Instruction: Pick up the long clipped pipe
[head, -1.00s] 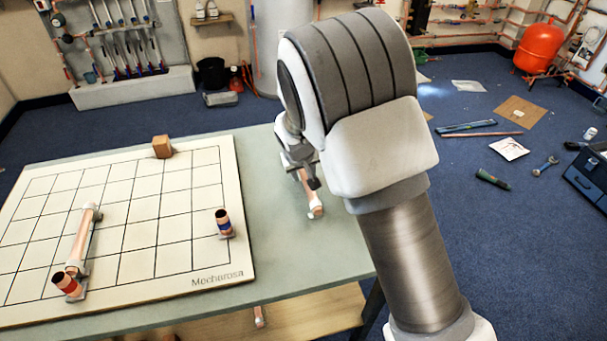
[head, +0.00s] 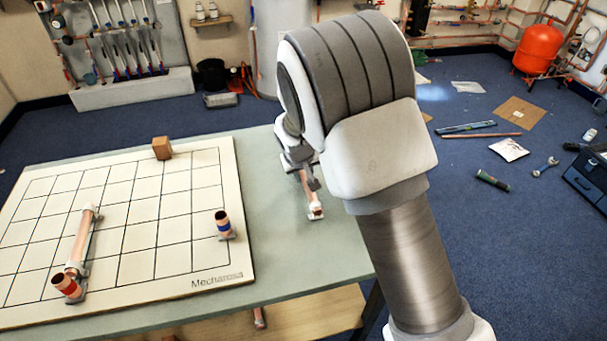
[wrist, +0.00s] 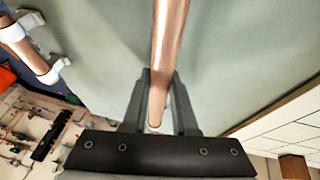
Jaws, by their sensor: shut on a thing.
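My gripper (wrist: 157,100) is shut on a bare copper pipe, with one finger on each side of it. In the wrist view the held pipe (wrist: 168,45) runs from between the fingers out of the top of the picture; no clip shows on that stretch. In the head view my gripper (head: 308,178) is partly hidden by my arm, over the right part of the table. A copper pipe end with a pale clip (head: 316,212) shows just below it. Another copper pipe with white clips (wrist: 32,52) lies at the upper left of the wrist view.
A gridded board (head: 130,215) covers the table's left part. The green table top (head: 290,262) is clear in front of my gripper.

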